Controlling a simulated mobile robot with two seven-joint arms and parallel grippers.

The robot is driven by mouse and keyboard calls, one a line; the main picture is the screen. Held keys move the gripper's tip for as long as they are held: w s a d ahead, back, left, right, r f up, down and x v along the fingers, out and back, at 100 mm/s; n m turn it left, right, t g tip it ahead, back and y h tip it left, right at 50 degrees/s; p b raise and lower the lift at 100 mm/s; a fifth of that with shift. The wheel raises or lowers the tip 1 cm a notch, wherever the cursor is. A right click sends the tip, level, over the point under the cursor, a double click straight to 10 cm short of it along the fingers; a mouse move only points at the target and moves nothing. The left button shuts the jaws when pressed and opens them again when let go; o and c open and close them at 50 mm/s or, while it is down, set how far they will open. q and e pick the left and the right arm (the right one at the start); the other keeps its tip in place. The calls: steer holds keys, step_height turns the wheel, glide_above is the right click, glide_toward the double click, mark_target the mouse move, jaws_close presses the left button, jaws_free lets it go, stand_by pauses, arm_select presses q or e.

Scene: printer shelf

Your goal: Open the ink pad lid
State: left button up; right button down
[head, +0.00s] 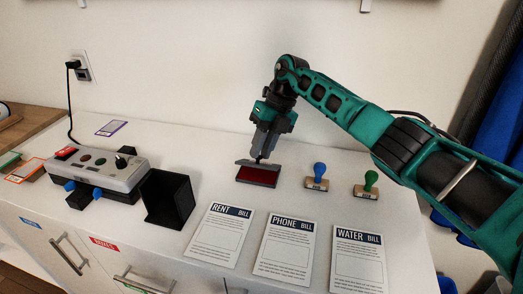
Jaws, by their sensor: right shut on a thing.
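The ink pad (257,177) lies on the white counter with its red pad surface showing. Its grey lid (244,163) shows along the back edge, raised from the pad. My right gripper (259,158) points down at the lid from behind and above, and is shut on it. The fingertips partly cover the lid, so the exact grip is hard to see. My left gripper is not in view.
A blue-handled stamp (318,177) and a green-handled stamp (368,185) stand right of the pad. Rent, phone and water bills (287,250) lie in front. A black open box (168,199) and a grey device (103,166) stand to the left.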

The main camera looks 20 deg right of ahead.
steer(key=shift+w+d+r, duration=0.1)
stand_by(0.6)
steer(key=c, duration=1)
jaws_free()
steer(key=v, duration=1.2)
steer(key=shift+w+d+r+p, duration=0.2)
steer(key=shift+d+r+p, duration=0.1)
steer(key=shift+p, duration=0.1)
